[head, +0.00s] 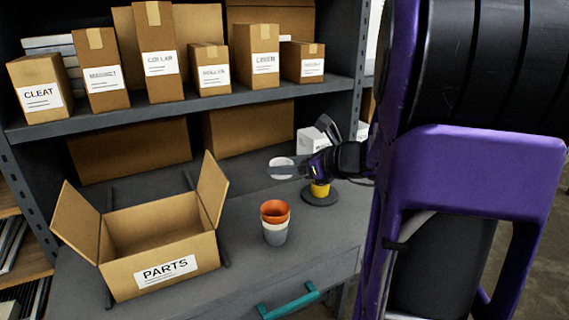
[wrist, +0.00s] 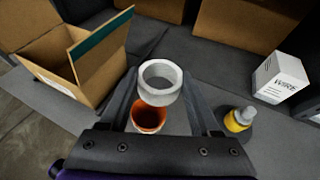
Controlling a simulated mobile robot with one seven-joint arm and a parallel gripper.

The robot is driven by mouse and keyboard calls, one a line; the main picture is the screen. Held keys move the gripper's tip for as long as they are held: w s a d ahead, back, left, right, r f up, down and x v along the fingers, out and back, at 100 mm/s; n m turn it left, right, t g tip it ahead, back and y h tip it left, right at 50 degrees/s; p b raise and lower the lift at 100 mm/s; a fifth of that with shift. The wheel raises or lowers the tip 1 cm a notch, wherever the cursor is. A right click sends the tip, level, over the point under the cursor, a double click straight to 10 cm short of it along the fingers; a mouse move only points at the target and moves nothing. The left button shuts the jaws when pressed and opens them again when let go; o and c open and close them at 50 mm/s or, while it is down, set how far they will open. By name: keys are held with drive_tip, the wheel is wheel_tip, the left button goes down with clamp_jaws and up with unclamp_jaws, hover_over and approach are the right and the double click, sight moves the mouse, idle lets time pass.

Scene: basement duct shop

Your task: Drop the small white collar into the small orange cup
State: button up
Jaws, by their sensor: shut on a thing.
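My gripper (head: 290,168) is shut on the small white collar (wrist: 161,82), a white ring held level between the two fingers. In the head view the collar (head: 281,168) shows partly behind a finger, above the bench. The small orange cup (head: 275,211) stands upright at the top of a stack, with a cream cup and a grey cup below it. In the wrist view the orange cup (wrist: 148,119) lies below the collar, partly hidden by it. The collar is apart from the cup, and in the head view it appears higher and farther back.
An open PARTS box (head: 160,245) with raised flaps stands left of the cups. A yellow object on a dark round base (head: 320,193) is to the right, with a white box (wrist: 279,79) behind it. A shelf of labelled cartons (head: 190,105) is above the bench.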

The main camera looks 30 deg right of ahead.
drive_tip(key=shift+f+b, duration=0.55)
drive_tip(key=shift+f, duration=2.15)
drive_tip(key=o, duration=1.4)
drive_tip(key=shift+r, duration=0.1)
